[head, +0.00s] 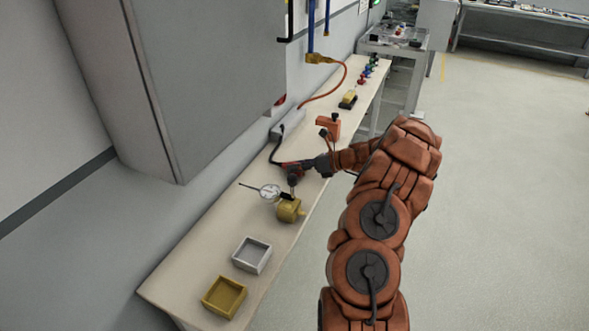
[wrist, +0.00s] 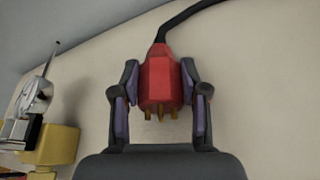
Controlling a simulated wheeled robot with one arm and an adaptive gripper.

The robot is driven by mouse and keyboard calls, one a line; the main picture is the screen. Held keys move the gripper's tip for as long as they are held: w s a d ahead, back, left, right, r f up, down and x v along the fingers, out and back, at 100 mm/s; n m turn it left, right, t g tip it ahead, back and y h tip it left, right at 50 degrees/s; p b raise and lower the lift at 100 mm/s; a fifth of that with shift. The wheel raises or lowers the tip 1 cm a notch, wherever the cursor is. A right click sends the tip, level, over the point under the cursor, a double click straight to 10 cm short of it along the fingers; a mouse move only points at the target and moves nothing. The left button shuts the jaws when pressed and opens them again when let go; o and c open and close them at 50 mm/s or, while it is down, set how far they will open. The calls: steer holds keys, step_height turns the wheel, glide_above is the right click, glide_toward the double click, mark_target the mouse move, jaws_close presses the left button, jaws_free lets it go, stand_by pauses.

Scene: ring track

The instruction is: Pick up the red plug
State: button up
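The red plug (wrist: 160,82) is in the middle of the wrist view, with brass prongs toward my palm and a black cord leaving its far end. My gripper (wrist: 160,88) has one finger on each side of the plug, and both fingers appear to press against its sides. In the head view, my gripper (head: 298,172) is low over the workbench at the red plug (head: 291,171). Any gap between the plug and the bench cannot be made out.
A dial gauge (head: 269,191) and a yellow block (head: 290,210) are close to the plug. An orange item (head: 330,124) stands farther along the workbench (head: 215,225). A grey tray (head: 252,254) and yellow tray (head: 225,296) sit at the near end. Floor at right is clear.

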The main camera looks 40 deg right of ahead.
steer(key=c, duration=0.5)
steer(key=shift+r, duration=0.1)
steer(key=shift+c, duration=0.2)
